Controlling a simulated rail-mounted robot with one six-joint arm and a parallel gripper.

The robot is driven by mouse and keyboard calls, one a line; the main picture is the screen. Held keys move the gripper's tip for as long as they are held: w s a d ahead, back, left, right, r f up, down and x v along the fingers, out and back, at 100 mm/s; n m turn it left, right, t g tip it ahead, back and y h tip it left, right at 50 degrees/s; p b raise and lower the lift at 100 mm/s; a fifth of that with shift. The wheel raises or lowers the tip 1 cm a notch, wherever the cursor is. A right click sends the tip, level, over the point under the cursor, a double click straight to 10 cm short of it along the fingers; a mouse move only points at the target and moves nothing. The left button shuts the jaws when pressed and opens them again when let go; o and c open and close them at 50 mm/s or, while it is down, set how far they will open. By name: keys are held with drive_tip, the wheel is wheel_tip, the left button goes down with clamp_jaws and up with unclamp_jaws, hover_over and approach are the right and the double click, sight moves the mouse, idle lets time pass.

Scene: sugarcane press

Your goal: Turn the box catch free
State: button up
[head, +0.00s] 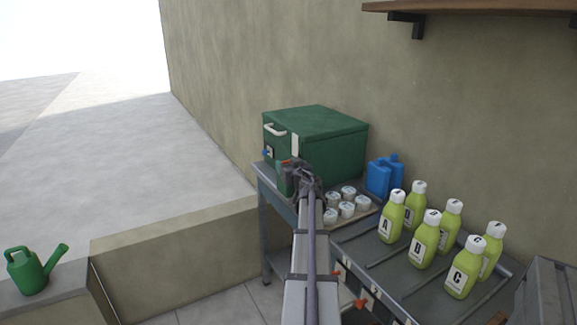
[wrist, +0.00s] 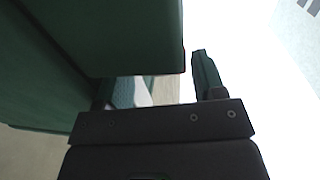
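The green box (head: 325,146) stands shut on a grey table against the wall. Its front carries a white handle (head: 275,130), a small pale plate (head: 270,152) with a blue bit beside it, and a white strip (head: 295,145) near the corner. I cannot tell which part is the catch; a small orange-red bit shows just by my gripper. My gripper (head: 292,174) is at the box's lower front corner. In the wrist view, the box's green surfaces (wrist: 120,35) fill the upper left, and my fingers (wrist: 155,85) stand apart. The left finger is mostly hidden, so contact is unclear.
White-lidded cups (head: 347,209) and a blue jug (head: 383,177) stand right of the box. Several lettered green bottles (head: 424,240) stand on a grey rack (head: 375,262) nearer me. A green watering can (head: 32,270) sits on a ledge at left. A shelf (head: 480,8) hangs above.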

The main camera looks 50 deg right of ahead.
drive_tip(key=shift+o, duration=1.2)
drive_tip(key=shift+w+a+h, duration=0.1)
drive_tip(key=shift+h, duration=0.2)
